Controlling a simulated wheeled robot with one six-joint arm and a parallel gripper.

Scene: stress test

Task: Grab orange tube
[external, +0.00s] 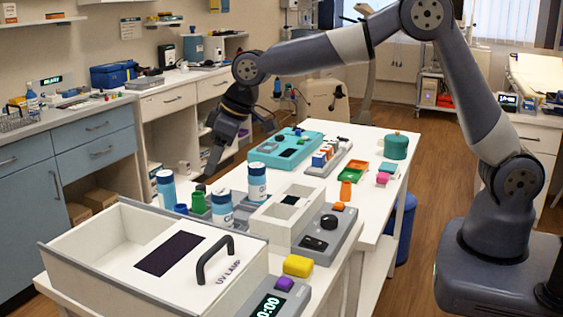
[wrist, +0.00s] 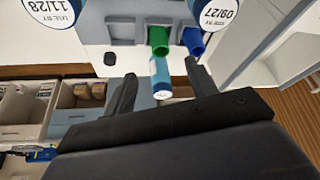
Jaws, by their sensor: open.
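In the external view a small orange cylinder (external: 346,190), which looks like the orange tube, stands upright on the white table near its right edge. My gripper (external: 209,168) is far to its left, above the table's left side. In the wrist view my gripper (wrist: 160,72) is open, with its fingers spread. A small light-blue and white cylinder (wrist: 160,78) shows between the fingers; I see no grip on it. A green tube (wrist: 158,40) and a blue tube (wrist: 194,40) are just beyond. No orange tube shows in the wrist view.
Blue-and-white bottles (external: 256,180) stand around the green and blue tubes. A white UV lamp box (external: 95,262) fills the table's near end.

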